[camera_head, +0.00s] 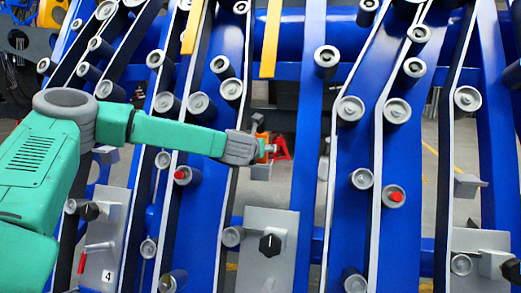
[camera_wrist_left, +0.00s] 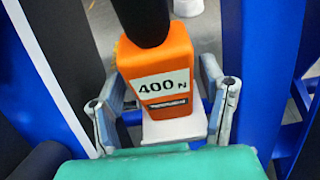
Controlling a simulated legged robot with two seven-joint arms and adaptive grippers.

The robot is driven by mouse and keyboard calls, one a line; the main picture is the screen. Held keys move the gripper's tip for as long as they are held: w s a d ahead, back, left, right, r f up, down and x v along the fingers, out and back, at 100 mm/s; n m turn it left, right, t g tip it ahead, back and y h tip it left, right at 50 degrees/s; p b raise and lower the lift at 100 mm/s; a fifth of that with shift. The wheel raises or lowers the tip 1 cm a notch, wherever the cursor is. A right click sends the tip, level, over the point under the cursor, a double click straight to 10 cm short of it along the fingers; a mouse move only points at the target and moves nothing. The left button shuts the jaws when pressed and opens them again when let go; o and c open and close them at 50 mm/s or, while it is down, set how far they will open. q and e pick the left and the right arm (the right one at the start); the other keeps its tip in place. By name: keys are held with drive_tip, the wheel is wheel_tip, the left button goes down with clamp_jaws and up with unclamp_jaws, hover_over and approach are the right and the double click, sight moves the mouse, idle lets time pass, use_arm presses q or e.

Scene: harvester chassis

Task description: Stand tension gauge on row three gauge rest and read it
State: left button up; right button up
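The tension gauge (camera_head: 261,146) is a small orange block at the end of my left arm in the head view. In the left wrist view the gauge (camera_wrist_left: 158,70) is upright, with a white label reading "400 N" and a black cylinder above it. A light grey plate (camera_wrist_left: 178,130), apparently the gauge rest, is directly under it. In the head view a grey rest (camera_head: 261,172) shows just below the gauge. My left gripper (camera_wrist_left: 166,85) has one finger on each side of the gauge, with visible gaps, and looks open. My right gripper is not in view.
Blue sloping rails with belts and several grey rollers surround the gauge. A grey plate with a black knob (camera_head: 270,243) is below. Other grey brackets are at right (camera_head: 468,185) and left (camera_head: 106,155). A plate marked 4 (camera_head: 107,276) is at lower left.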

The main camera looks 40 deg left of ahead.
use_arm(q)
drive_tip(key=shift+d, duration=0.2)
drive_tip(key=shift+s+d+r, duration=0.15)
drive_tip(key=shift+s, duration=0.05)
drive_tip(key=v, duration=1.1)
drive_tip(key=shift+s, duration=0.15)
